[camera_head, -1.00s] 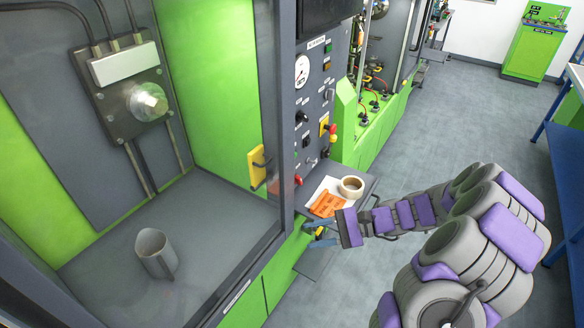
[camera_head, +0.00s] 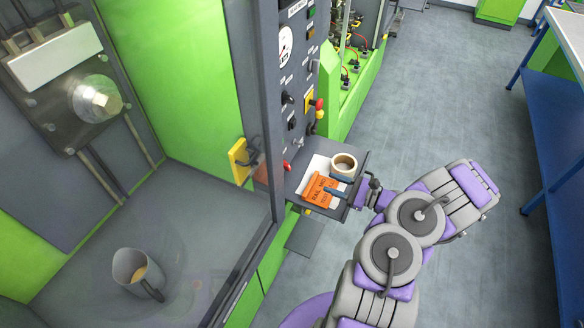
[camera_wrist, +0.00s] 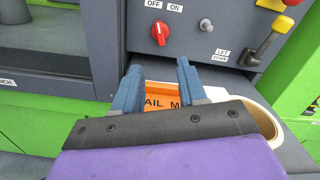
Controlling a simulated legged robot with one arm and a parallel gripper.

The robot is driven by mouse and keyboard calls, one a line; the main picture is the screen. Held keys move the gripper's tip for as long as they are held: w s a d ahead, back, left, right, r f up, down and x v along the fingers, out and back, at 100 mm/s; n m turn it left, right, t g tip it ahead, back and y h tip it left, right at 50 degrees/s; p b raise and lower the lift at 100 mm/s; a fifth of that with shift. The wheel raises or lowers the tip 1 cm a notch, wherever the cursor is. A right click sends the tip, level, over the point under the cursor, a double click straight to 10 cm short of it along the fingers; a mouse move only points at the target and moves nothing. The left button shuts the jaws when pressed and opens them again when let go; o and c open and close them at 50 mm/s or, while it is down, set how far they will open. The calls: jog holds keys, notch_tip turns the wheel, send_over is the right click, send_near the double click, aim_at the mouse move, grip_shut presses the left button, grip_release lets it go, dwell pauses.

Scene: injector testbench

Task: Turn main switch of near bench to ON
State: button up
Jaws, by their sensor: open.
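The main switch, a red rotary knob (camera_wrist: 160,33), sits on the grey panel below the OFF and ON labels in the wrist view. Its pale mark appears to point up and slightly left, toward OFF. In the head view the red knob (camera_head: 287,165) shows at the panel's lower edge, above the small shelf. My gripper (camera_wrist: 158,70) is open and empty, its two blue fingers pointing at the panel, below and short of the knob. In the head view my gripper (camera_head: 337,190) is over the shelf.
The small shelf (camera_head: 349,161) holds an orange tag (camera_head: 317,190), white paper and a tape roll (camera_head: 343,165). A yellow-handled lever (camera_wrist: 262,47) is right of the knob. A mug (camera_head: 135,272) stands inside the bench.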

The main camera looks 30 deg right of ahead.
aim_at(290, 168)
jog(key=b+x, duration=0.1)
jog(key=x, duration=1.3)
jog(key=shift+w+a+b, duration=0.1)
jog(key=shift+w+b, duration=0.15)
jog(key=shift+b, duration=0.15)
grip_shut()
